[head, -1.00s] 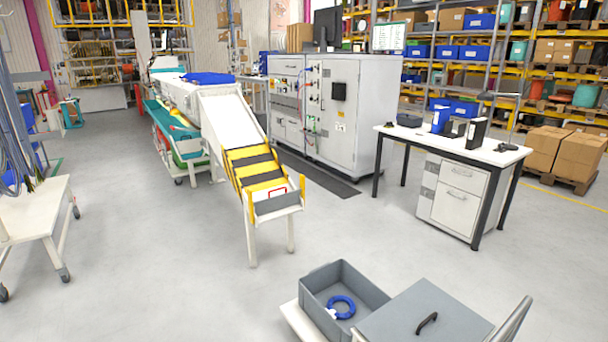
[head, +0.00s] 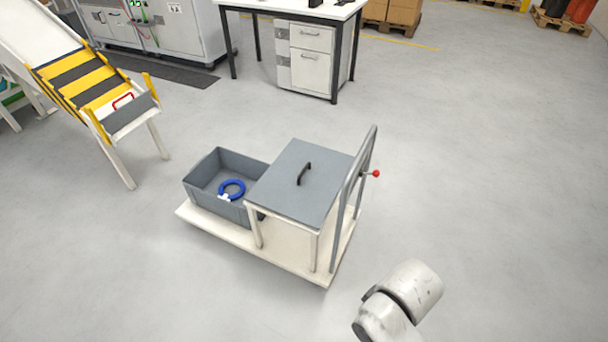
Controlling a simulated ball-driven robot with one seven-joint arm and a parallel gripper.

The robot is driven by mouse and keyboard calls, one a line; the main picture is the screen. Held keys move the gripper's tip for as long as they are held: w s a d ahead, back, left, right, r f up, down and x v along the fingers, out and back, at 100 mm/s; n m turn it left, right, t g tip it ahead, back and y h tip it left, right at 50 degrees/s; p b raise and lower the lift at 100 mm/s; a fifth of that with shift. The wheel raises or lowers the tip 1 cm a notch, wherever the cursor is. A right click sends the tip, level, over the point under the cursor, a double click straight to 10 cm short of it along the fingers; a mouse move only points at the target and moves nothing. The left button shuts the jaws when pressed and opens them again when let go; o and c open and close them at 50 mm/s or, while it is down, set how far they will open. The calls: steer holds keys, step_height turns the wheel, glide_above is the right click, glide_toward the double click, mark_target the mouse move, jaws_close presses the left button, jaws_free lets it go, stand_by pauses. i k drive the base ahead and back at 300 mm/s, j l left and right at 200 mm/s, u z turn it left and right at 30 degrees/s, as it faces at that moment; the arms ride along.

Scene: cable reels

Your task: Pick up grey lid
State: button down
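The grey lid (head: 290,185) is a flat panel with a black handle (head: 304,173) near its middle. It lies level on a small cream stand (head: 314,246) on the right part of a cart. A white, rounded part of my arm shows at the lower right of the head view, apart from the cart. My gripper is not in view.
The cream cart (head: 215,226) also carries an open grey bin (head: 205,178) with a blue ring (head: 232,188) inside, left of the lid. A striped chute (head: 85,80) stands at upper left. Floor around the cart is clear.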

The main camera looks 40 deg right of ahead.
mark_target(302, 184)
steer(key=i+z, duration=0.15)
steer(key=i, duration=0.45)
steer(key=i+z, duration=0.2)
steer(key=i, duration=0.4)
steer(key=i+j+z, duration=0.15)
steer(key=i, duration=0.45)
steer(key=j, duration=0.1)
